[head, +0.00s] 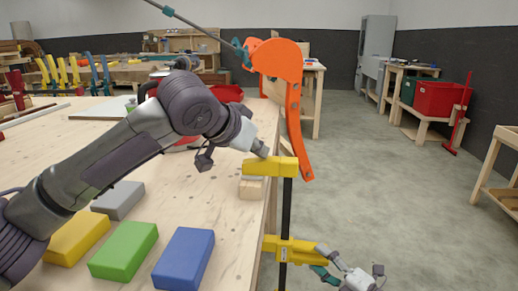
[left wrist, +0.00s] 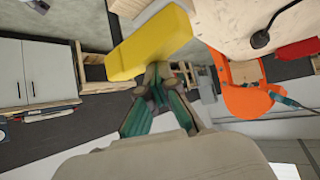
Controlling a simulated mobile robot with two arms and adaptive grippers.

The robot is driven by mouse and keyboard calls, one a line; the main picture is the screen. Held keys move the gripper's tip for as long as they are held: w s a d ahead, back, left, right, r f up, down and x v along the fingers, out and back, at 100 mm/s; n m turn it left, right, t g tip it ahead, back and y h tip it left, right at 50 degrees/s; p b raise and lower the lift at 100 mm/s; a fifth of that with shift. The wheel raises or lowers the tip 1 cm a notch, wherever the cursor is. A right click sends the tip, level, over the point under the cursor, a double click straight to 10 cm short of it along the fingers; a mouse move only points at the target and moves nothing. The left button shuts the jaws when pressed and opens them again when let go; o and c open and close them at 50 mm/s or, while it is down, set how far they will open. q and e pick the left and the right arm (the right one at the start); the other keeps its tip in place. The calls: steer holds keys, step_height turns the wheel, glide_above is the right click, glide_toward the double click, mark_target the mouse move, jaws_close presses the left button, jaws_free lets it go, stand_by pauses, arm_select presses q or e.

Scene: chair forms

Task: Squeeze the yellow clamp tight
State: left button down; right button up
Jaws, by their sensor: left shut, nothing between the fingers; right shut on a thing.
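The yellow clamp stands upright at the table's right edge. Its yellow upper jaw (head: 270,166) lies over a small wooden block (head: 250,190), its black bar runs down beside the edge, and its yellow lower part (head: 296,251) is below the tabletop. My left gripper (head: 262,152) is shut and empty, its tips at the top of the upper jaw. In the left wrist view its closed fingers (left wrist: 157,78) are against or very near the yellow jaw (left wrist: 150,45). My right gripper (head: 324,264) is shut on the clamp's lower part, at its right end; the exact contact is partly hidden.
Blue (head: 184,259), green (head: 124,251), yellow (head: 77,238) and grey (head: 118,200) blocks lie on the table's near left. An orange curved chair part (head: 280,62) overhangs the edge behind the clamp. The floor to the right is open; a red bin (head: 440,98) stands far back.

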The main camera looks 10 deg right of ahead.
mark_target(287, 249)
arm_select(q)
steer(key=shift+s+f, duration=0.1)
steer(key=shift+f, duration=0.4)
arm_select(e)
steer(key=shift+r, duration=1.25)
steer(key=o, duration=1.4)
steer(key=shift+r, duration=0.35)
steer(key=shift+w+a, duration=0.1)
steer(key=shift+a, duration=0.05)
steer(key=shift+w+a+f, duration=0.1)
steer(key=shift+w+a, duration=0.45)
steer(key=shift+a, duration=0.1)
steer(key=shift+c, duration=0.3)
steer(key=c, duration=1.3)
steer(key=shift+o, duration=0.2)
